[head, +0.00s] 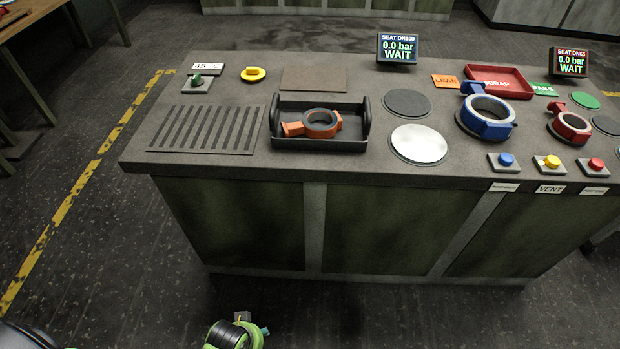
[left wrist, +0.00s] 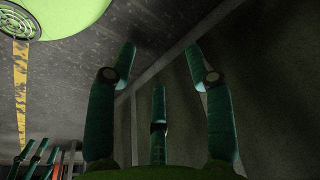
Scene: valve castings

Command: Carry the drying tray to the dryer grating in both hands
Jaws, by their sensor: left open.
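The drying tray (head: 285,143), black with a raised handle at each end, lies on the bench left of its middle. An orange ring-shaped valve casting (head: 320,124) lies in it. The dryer grating (head: 205,130), a slotted dark panel, is set in the bench top just left of the tray, apart from it. In the left wrist view my left gripper (left wrist: 160,62) has its fingers spread, with nothing between them, in front of the bench's front panels. Neither gripper touches the tray. Similar green fingers (left wrist: 38,152), seemingly my right gripper, show small at the lower left there.
A green knob (head: 197,79) and a yellow knob (head: 253,74) stand behind the grating. A flat plate (head: 314,79) lies behind the tray. A silver disc (head: 419,144), a blue casting (head: 487,115) and a red casting (head: 570,125) are to the right.

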